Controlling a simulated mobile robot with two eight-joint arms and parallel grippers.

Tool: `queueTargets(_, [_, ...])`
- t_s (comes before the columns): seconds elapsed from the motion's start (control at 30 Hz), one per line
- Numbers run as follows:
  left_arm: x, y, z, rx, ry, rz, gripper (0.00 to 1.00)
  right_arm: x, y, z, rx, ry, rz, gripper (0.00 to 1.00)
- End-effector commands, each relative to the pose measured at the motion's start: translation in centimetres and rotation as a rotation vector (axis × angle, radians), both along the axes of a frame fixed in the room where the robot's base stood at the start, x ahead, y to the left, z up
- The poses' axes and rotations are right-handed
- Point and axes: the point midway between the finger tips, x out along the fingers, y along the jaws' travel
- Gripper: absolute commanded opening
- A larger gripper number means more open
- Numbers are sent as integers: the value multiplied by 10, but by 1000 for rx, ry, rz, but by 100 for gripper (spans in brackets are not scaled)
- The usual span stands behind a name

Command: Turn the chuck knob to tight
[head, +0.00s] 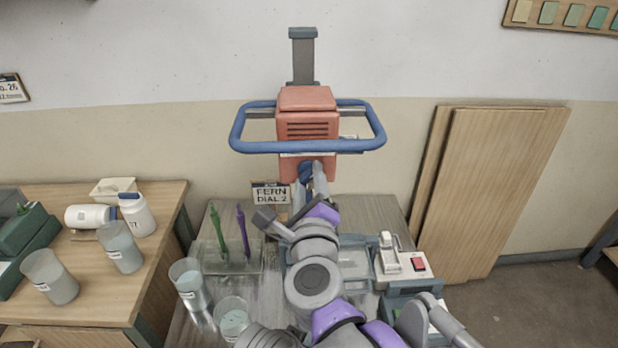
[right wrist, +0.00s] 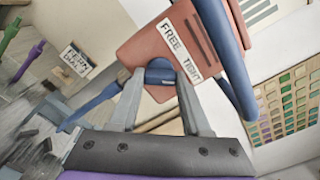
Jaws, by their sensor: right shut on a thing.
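The chuck knob is blue and sits low on the front of the red mixer head (head: 306,125). In the head view the knob (head: 306,170) is partly covered by my right gripper (head: 315,180). In the right wrist view the knob (right wrist: 159,73) lies between the fingers of my right gripper (right wrist: 158,88), which is shut on it. A white label (right wrist: 180,48) reading FREE and TIGHT is on the red head above the knob. Which word the knob points to is hard to tell. My left gripper is in neither view.
A blue guard rail (head: 308,148) surrounds the mixer head. A sign (head: 271,194) reads FERN DIAL 2. Green (head: 218,232) and purple (head: 243,232) tools stand in a holder at left. Cups (head: 190,284) stand near the front.

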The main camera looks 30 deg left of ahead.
Motion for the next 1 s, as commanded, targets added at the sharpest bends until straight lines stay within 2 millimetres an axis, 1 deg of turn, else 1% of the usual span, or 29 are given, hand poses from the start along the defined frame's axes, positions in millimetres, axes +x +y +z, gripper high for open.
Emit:
queueTargets(0.3, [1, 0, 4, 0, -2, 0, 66, 0, 0, 1, 76, 47, 0, 0])
queueTargets(0.77, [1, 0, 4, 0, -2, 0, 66, 0, 0, 0, 87, 53, 0, 0])
queueTargets(0.8, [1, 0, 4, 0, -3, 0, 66, 0, 0, 0, 86, 53, 0, 53])
queueTargets(0.93, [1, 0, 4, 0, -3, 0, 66, 0, 0, 0, 86, 53, 0, 76])
queueTargets(1.0, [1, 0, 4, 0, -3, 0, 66, 0, 0, 0, 85, 52, 0, 78])
